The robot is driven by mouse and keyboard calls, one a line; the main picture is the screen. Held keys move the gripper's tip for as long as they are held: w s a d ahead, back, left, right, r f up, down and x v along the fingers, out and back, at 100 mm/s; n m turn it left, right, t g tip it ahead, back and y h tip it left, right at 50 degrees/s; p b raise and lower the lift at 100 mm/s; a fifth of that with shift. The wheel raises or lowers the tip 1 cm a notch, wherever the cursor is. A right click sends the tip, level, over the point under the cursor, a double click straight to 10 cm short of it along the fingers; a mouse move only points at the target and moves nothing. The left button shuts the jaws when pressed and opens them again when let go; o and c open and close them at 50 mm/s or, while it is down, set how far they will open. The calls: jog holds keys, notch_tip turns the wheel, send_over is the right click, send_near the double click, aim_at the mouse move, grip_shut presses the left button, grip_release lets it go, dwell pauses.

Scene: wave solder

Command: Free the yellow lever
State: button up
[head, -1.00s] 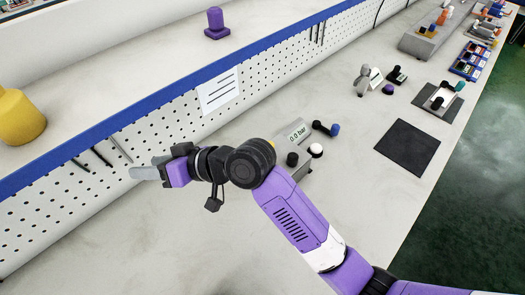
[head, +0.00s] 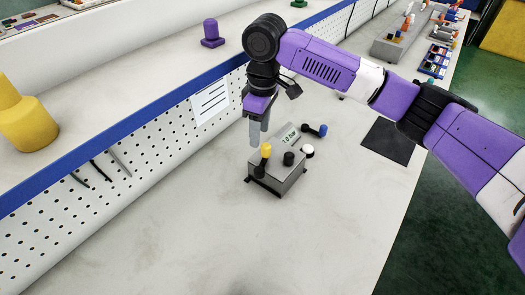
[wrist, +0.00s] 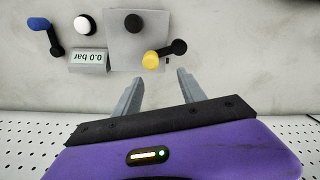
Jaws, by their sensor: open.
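The yellow lever has a yellow knob (head: 266,151) on a black arm and stands on a small grey box (head: 283,180). In the wrist view the yellow knob (wrist: 151,60) lies just beyond the fingertips, roughly in line with the gap between them, with its black arm running to the right. My gripper (head: 257,136) is above and slightly behind the lever in the head view, pointing down. It is open and empty, and its fingers (wrist: 159,76) show apart in the wrist view. I see no contact with the knob.
The bench front is clear; a dark mat (head: 390,141) lies right.

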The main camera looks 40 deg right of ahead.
aim_at(266, 145)
jog(key=shift+s+d+r, duration=0.15)
jog(key=shift+d, duration=0.25)
jog(key=shift+s+d+r, duration=0.1)
jog(key=shift+s+d, duration=0.05)
jog(key=shift+d, duration=0.2)
jog(key=shift+s+d+f, duration=0.1)
jog(key=shift+s+d, duration=0.05)
jog(key=shift+f+p, duration=0.45)
jog(key=shift+f, duration=3.3)
grip_shut()
